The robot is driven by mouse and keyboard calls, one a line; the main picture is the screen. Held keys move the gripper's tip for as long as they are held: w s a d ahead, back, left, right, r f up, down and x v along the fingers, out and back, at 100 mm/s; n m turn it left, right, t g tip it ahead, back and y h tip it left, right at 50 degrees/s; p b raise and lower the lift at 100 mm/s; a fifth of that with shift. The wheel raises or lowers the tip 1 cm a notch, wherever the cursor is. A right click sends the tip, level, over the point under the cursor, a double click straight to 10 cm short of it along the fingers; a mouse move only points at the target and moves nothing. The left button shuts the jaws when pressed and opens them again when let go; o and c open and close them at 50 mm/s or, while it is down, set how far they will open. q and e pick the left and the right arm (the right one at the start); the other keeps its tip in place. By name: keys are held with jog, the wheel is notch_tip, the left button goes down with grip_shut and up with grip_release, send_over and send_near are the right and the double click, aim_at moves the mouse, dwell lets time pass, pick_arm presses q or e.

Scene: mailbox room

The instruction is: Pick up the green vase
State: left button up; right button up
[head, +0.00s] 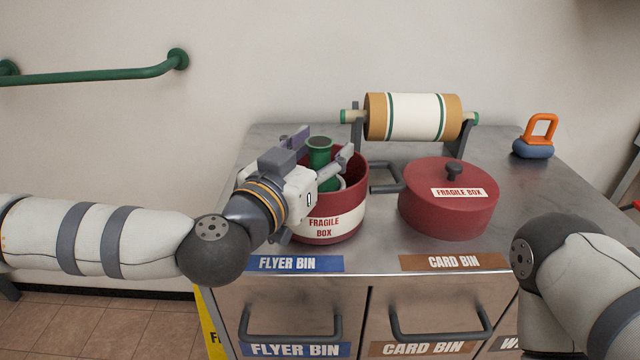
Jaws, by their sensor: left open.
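The green vase (320,151) stands inside an open red pot labelled FRAGILE BOX (338,220), on the metal cabinet top. Its flared rim shows above the pot; its lower part is partly hidden. My left gripper (322,150) is open at the vase, with a finger to either side of the vase's upper part in the picture. I cannot tell whether the fingers touch it. My right arm comes in at the lower right; its gripper is out of view.
A second red pot (448,212) with its lid on stands to the right. A roll on a stand (412,117) is behind, and an orange-handled weight (536,140) is at the back right. Drawer handles (291,326) stick out in front. A green rail (95,75) is on the wall.

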pick_arm(q)
grip_shut()
jog(key=shift+r, duration=0.1)
jog(key=shift+r, duration=0.1)
